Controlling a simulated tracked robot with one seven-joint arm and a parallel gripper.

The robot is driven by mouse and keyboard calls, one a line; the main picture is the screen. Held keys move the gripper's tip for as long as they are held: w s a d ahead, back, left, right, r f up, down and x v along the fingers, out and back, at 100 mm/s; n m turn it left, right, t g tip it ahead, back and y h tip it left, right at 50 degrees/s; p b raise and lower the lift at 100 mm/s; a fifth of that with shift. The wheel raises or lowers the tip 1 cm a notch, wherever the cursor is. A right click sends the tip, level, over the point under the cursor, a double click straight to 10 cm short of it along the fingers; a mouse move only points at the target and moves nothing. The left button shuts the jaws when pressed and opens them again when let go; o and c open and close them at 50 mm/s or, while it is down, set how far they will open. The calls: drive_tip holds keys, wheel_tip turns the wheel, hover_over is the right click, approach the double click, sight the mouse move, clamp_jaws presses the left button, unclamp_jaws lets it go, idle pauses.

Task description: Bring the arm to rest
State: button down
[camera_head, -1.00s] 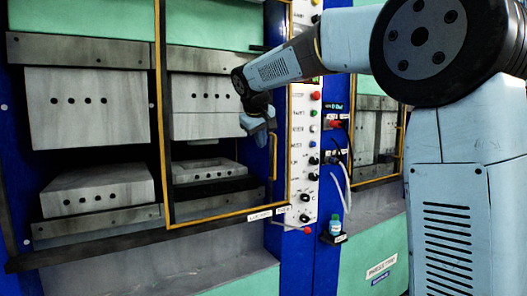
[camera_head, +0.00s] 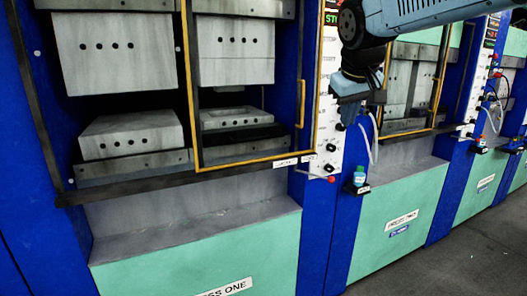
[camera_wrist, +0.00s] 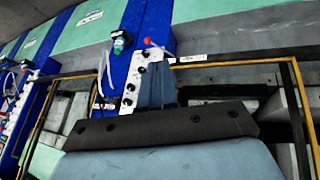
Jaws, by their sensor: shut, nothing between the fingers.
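My arm (camera_head: 440,12) reaches in from the top right of the head view, and only its end part shows. My gripper (camera_head: 348,112) points down in front of the white control panel (camera_head: 329,85) between the two presses, apart from it as far as I can tell. In the wrist view my gripper (camera_wrist: 157,75) is a pair of blue-grey fingers held together, with nothing between them. The dark bar and pale blue body behind the fingers fill the lower part of that view.
Press one (camera_head: 120,45) stands at the left, its yellow-framed door (camera_head: 250,162) across its right half. Press two (camera_head: 405,255) is to the right. A small bottle (camera_head: 360,175) sits on a bracket below the panel. Grey floor (camera_head: 465,245) is clear at the lower right.

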drive_tip(key=s+d+f+m, duration=0.1)
drive_tip(key=s+d+f, duration=0.1)
drive_tip(key=s+f, duration=0.4)
drive_tip(key=s+d+f+m+y, duration=0.1)
drive_tip(key=s+d+f+m, duration=0.1)
drive_tip(key=s+f, duration=0.4)
drive_tip(key=shift+s+d+f+g, duration=0.2)
drive_tip(key=shift+s+f+g, duration=0.15)
drive_tip(key=shift+s, duration=2.1)
